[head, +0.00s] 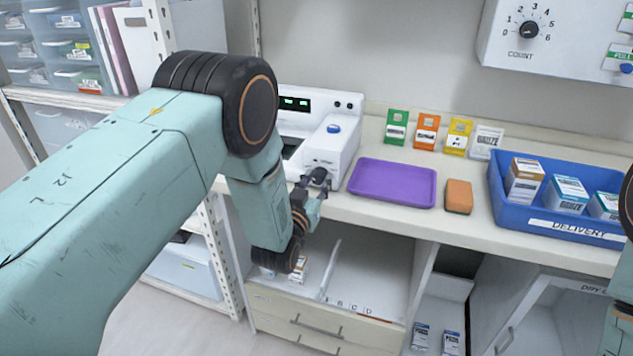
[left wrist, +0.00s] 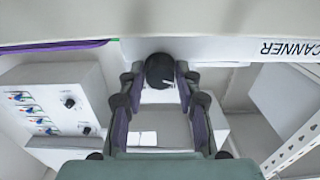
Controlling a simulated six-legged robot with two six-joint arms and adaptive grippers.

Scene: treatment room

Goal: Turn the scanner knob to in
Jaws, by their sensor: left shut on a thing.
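The scanner (head: 337,140) is a white machine on the counter, with green displays and a blue button on top. Its dark round knob (head: 319,174) is on the front face, low down. My left gripper (head: 313,183) reaches this knob from the front and is shut on it. In the left wrist view the black knob (left wrist: 160,70) sits between the two fingers of the left gripper (left wrist: 159,80). The knob's pointer and markings cannot be made out. An upside-down SCANNER label (left wrist: 290,48) shows at the right there. My right gripper is not in view.
A purple tray (head: 393,203) and an orange sponge-like block (head: 458,196) lie right of the scanner. A blue bin (head: 497,196) holds several boxes. Colored cards stand behind. An open shelf with drawers (head: 310,322) is below the counter. A COUNT dial (head: 529,30) is on the wall.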

